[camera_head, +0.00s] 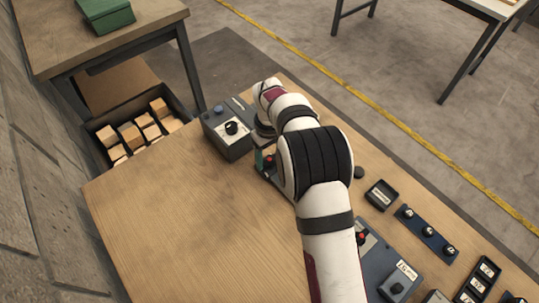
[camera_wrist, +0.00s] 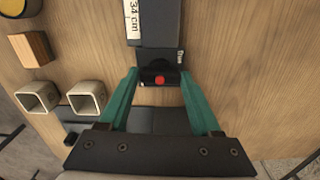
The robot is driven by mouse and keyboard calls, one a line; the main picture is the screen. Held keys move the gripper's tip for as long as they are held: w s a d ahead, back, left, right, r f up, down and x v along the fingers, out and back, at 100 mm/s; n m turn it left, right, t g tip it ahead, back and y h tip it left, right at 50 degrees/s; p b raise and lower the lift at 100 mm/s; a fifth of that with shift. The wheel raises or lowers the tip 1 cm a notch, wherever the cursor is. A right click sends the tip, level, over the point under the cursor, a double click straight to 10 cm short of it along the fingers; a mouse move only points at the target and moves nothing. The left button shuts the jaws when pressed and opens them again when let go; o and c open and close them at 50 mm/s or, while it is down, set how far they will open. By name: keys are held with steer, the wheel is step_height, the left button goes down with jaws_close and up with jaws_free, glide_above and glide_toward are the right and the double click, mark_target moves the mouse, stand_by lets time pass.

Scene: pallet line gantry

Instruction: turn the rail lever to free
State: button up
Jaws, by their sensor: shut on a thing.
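My gripper (camera_wrist: 160,75) has green fingers, and their tips are closed on the two sides of a small black piece with a red knob (camera_wrist: 160,79). This piece sits at the end of a dark grey bar with a "34 cm" label (camera_wrist: 132,18). I cannot tell for certain that it is the rail lever, nor which setting it shows. In the head view the red knob (camera_head: 268,159) shows just left of my arm, beside a green fingertip (camera_head: 259,160). My arm hides most of the area around it.
A grey control box (camera_head: 228,132) with a black dial stands left of my gripper. A black tray (camera_head: 382,194), a panel with several knobs (camera_head: 427,235) and a grey panel (camera_head: 395,275) lie to the right. The bench's left front (camera_head: 190,225) is clear. Two square tubes (camera_wrist: 87,98) show nearby.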

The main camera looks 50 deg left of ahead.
mark_target(269, 159)
steer(key=shift+n, duration=0.6)
steer(key=o, duration=1.4)
steer(key=shift+r, duration=0.1)
step_height(269, 159, up, 16)
steer(key=shift+f, duration=0.15)
